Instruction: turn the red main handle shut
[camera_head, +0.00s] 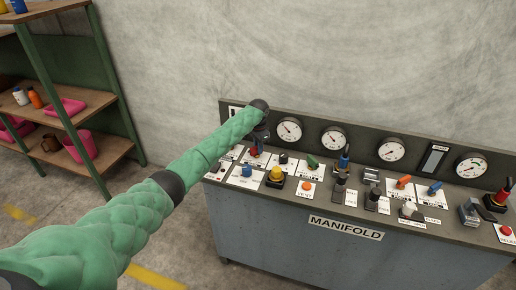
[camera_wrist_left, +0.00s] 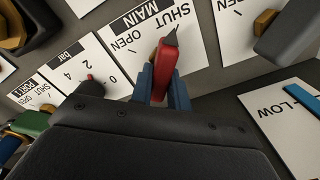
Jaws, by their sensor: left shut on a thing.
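The red main handle (camera_wrist_left: 166,72) stands on the white MAIN card (camera_wrist_left: 205,62), which reads upside down in the left wrist view. Its dark tip points up, near the word SHUT; OPEN is printed to the left. I cannot tell whether it sits exactly on a mark. My left gripper (camera_wrist_left: 161,84) is shut on the handle, with one blue finger on each side; its dark body hides the handle's lower part. In the head view the red handle (camera_head: 254,152) shows just below my left gripper (camera_head: 260,142), at the panel's left part. My right gripper is out of view.
The MANIFOLD console (camera_head: 290,235) carries several knobs, levers and switches close together. A yellow knob (camera_head: 275,175) and a blue knob (camera_head: 247,170) stand in front of the handle. Gauges (camera_head: 333,138) line the back panel. A shelf (camera_head: 90,95) stands at the left.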

